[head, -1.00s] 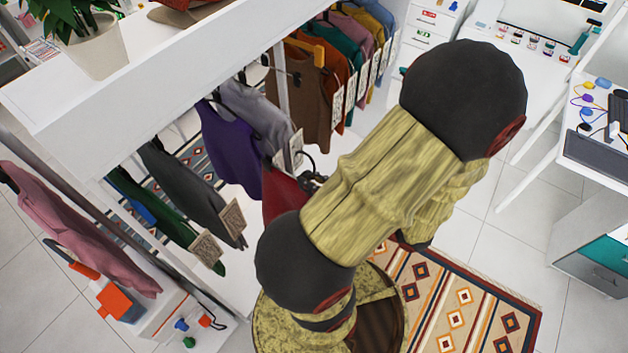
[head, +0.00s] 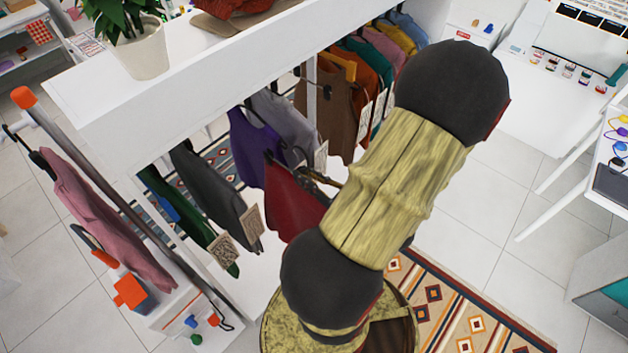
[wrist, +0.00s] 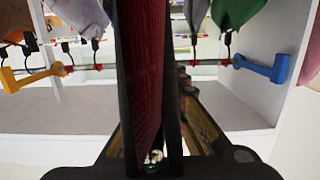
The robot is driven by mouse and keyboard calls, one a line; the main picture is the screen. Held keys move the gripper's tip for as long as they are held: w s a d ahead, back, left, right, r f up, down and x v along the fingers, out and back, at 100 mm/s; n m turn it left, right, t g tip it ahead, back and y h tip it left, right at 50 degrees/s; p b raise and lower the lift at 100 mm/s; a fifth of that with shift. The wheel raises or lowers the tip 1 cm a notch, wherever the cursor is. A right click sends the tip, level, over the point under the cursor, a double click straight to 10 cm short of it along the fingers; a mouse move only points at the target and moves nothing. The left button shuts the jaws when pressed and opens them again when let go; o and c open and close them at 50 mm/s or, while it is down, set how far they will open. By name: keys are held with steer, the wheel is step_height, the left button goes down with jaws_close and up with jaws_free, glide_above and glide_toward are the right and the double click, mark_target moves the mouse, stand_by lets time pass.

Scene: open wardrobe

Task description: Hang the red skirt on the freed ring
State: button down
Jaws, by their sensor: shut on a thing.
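The red skirt (head: 295,203) hangs in front of the purple top in the head view, partly hidden by my arm. My gripper (head: 322,179) is at its upper right edge, mostly hidden. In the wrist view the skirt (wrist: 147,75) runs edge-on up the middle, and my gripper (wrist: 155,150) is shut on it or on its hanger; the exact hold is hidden. Behind it is the wardrobe rail (wrist: 110,67) with red bands and several hanger hooks. An open stretch of rail lies behind the skirt. I cannot make out which ring is free.
A purple top (head: 255,145), grey garment (head: 210,185) and brown top (head: 325,105) hang nearby. Blue (wrist: 262,68) and yellow (wrist: 35,72) pieces flank the rail. A pink garment (head: 100,215) hangs on an outer rail. A potted plant (head: 138,45) stands on the wardrobe top.

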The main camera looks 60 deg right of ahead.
steer(key=shift+r+b+x, duration=0.15)
steer(key=shift+r+x, duration=0.1)
steer(key=shift+x, duration=2.25)
steer(key=shift+r+b+x, duration=0.2)
steer(key=shift+r+x, duration=0.05)
steer(key=shift+x, duration=2.25)
steer(key=shift+r+b+x, duration=0.15)
steer(key=shift+r+x, duration=0.1)
steer(key=shift+x, duration=2.2)
steer(key=r+b+x, duration=0.1)
steer(key=b+x, duration=0.2)
steer(key=x, duration=1.1)
steer(key=shift+r, duration=0.2)
steer(key=shift+w, duration=0.15)
steer(key=b+x, duration=0.3)
steer(key=x, duration=0.4)
steer(key=shift+r, duration=0.35)
steer(key=shift+w, duration=0.1)
steer(key=shift+f, duration=0.2)
steer(key=shift+f+b, duration=1.25)
steer(key=shift+f, duration=0.05)
steer(key=shift+f+b, duration=0.5)
steer(key=c, duration=1.8)
jaws_free()
